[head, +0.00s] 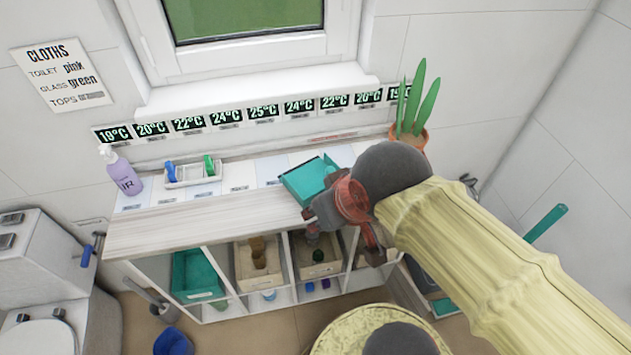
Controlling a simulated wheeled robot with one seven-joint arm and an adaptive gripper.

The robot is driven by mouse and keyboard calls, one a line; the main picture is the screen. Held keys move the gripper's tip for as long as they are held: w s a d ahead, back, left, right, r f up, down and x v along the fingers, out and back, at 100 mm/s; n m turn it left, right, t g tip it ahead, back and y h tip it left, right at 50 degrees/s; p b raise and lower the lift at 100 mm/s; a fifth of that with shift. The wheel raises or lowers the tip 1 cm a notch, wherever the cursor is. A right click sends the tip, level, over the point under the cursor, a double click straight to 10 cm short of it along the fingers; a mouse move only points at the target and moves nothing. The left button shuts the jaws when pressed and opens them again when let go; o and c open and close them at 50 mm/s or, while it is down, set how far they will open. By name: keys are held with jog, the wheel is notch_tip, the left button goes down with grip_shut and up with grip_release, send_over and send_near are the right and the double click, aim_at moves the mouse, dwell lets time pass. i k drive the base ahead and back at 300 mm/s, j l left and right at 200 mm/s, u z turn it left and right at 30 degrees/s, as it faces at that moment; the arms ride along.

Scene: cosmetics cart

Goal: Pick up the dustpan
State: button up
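A teal, tray-shaped thing that looks like the dustpan (303,181) lies on the right part of the pale wooden counter, below the row of temperature labels. Its right side is partly hidden by my arm and gripper. My gripper (343,238) is in front of it, to its lower right, over the counter's front edge. Its two fingers are spread apart, with nothing visible between them. I cannot tell whether any part of the gripper touches the dustpan.
The counter (160,229) is clear at left front. A purple bottle (124,176) and a white tray (190,175) stand behind. Open cubbies below hold a teal bin (190,272) and wooden boxes. A potted plant (415,105) stands behind my arm; a toilet (40,275) is at left.

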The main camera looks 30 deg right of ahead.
aim_at(305, 181)
jog(key=k+j+z, duration=0.1)
jog(key=k+z, duration=0.4)
jog(key=z, duration=0.2)
jog(key=k+z, duration=0.35)
jog(key=i, duration=0.1)
